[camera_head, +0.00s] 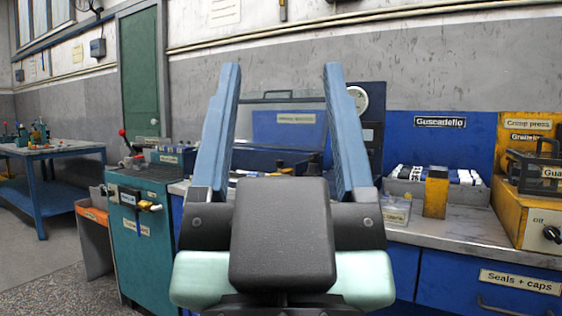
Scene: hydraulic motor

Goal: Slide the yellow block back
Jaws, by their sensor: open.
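A yellow block (435,196) with a dark top stands upright on the grey workbench top (467,236), right of centre, in front of a grey tray of white parts. My gripper (280,80) fills the middle of the view. Its two blue fingers are spread wide apart, with nothing between them. The yellow block is to the right of my gripper, and they are apart in the picture. The palm of my gripper hides part of the bench behind it.
A grey tray (406,187) with white parts sits just behind the block. A yellow crimp press (530,205) stands to its right. A small clear box (396,211) is to its left. A teal cabinet (146,230) with a red-knobbed lever is at left. Bench space in front of the block is clear.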

